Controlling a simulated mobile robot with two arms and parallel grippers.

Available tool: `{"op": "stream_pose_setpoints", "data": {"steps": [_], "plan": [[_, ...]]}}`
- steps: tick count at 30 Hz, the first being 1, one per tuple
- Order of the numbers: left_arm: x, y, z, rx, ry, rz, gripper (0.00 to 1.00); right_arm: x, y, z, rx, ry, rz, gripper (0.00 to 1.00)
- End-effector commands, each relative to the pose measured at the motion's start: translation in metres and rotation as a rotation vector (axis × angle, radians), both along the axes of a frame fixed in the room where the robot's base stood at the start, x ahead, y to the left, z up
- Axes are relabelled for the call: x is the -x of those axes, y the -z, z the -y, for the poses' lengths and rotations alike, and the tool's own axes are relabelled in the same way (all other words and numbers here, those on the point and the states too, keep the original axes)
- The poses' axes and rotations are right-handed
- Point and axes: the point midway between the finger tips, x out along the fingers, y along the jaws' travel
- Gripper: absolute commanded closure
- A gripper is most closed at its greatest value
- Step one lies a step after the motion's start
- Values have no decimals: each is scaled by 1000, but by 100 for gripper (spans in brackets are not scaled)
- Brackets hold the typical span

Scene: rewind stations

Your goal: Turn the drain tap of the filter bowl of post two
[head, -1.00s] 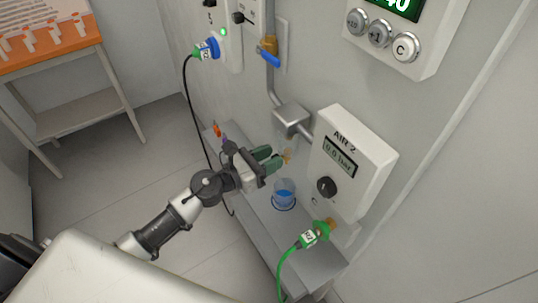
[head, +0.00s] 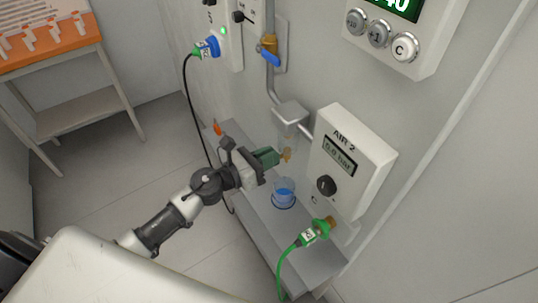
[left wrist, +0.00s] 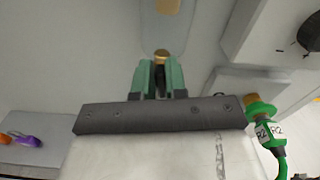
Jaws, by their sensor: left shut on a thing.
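The filter bowl (head: 287,134) hangs clear under a grey block (head: 291,113) on the wall, left of the AIR 2 box. Its small brass drain tap (head: 286,155) sticks out below it. My left gripper (head: 268,157), with green fingers, reaches in from the left and is shut on the drain tap. In the left wrist view the brass of the tap (left wrist: 161,55) shows at the fingertips (left wrist: 159,80), which partly hide it. My right gripper is not in view.
A beaker of blue liquid (head: 284,194) stands on the grey ledge (head: 300,245) below the tap. The AIR 2 box (head: 347,160) is close on the right. A green hose connector (head: 316,231) plugs in below it. A blue-handled valve (head: 270,54) sits above.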

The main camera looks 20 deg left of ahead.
Motion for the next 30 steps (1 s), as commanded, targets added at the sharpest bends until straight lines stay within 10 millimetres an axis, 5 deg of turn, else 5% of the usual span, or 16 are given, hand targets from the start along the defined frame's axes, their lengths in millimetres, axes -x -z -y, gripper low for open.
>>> {"op": "stream_pose_setpoints", "data": {"steps": [30], "plan": [[-8, 9, -11, 736, -1, -575, 100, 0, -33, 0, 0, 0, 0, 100]]}}
